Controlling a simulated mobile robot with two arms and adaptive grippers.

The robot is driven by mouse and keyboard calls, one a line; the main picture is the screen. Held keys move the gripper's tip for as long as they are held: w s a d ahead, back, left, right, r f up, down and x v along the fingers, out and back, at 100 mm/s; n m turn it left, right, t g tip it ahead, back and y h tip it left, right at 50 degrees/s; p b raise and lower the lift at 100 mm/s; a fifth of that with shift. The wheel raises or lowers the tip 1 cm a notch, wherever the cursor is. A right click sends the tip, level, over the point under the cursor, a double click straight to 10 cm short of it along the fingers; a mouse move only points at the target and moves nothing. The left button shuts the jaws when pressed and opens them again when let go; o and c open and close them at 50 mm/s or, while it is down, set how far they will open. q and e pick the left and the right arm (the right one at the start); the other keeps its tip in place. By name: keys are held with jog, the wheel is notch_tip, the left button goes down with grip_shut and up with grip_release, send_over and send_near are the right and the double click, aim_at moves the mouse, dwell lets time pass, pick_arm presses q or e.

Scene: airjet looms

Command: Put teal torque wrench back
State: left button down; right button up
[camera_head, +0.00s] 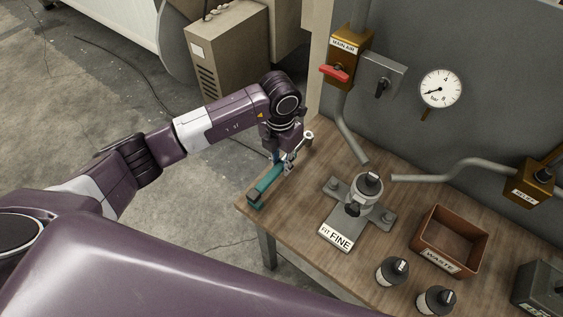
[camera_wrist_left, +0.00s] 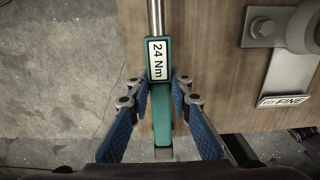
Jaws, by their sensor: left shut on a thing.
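The teal torque wrench (camera_head: 264,187) is at the left end of the wooden table, its teal handle toward the near left edge and its metal head toward the back. My left gripper (camera_head: 281,160) is shut on the wrench. In the left wrist view, the blue fingers of the left gripper (camera_wrist_left: 160,100) sit on both sides of the teal handle of the wrench (camera_wrist_left: 159,90), just below its "24 Nm" label. I cannot tell whether the wrench touches the tabletop. My right gripper is not in view.
The wooden table (camera_head: 300,222) carries a "FIT FINE" fixture (camera_head: 337,238), a brown "WASTE" box (camera_head: 430,240) and two dark canisters (camera_head: 391,271) at the front. A grey panel with a gauge (camera_head: 440,89) and a red-handled valve (camera_head: 336,73) stands behind. Pipes run low over the back.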

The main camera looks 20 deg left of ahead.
pick_arm(q)
jog(key=shift+f+b, duration=0.8)
jog(key=shift+f, duration=0.15)
jog(key=c, duration=1.2)
grip_release()
jog(key=shift+r, duration=0.1)
jog(key=shift+s+r+p, duration=0.1)
jog(key=shift+r+p, duration=2)
jog(key=shift+r, duration=0.85)
notch_tip(320, 180, up, 12)
jog(key=shift+s+a, duration=0.1)
jog(key=shift+s, duration=0.05)
